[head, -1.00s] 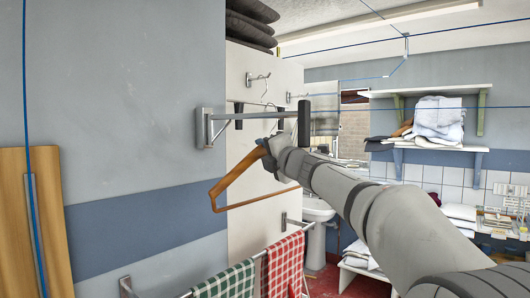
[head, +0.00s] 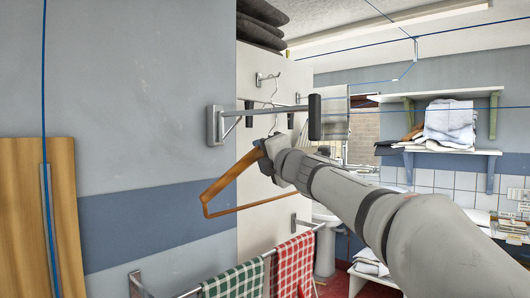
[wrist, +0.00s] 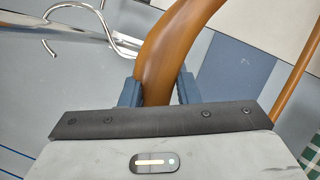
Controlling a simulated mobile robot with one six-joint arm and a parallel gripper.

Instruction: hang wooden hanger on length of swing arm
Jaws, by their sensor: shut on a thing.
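The wooden hanger (head: 225,187) is held in the air, its brown body slanting down to the left and its thin metal hook (head: 274,100) upward. My gripper (head: 266,150) is shut on its wooden shoulder, which also shows between the blue fingers (wrist: 159,88) in the wrist view. The swing arm (head: 265,111) sticks out from its wall bracket at left to a black end piece at right. The hook (wrist: 78,8) crosses the metal bar (wrist: 35,27) in the wrist view. I cannot tell whether hook and bar touch.
A rail with green (head: 235,281) and red (head: 292,262) checked towels is below. A wall hook (head: 268,78) is on the white panel behind. A brown board (head: 62,215) stands at far left. Shelves with folded linen (head: 448,122) are at right.

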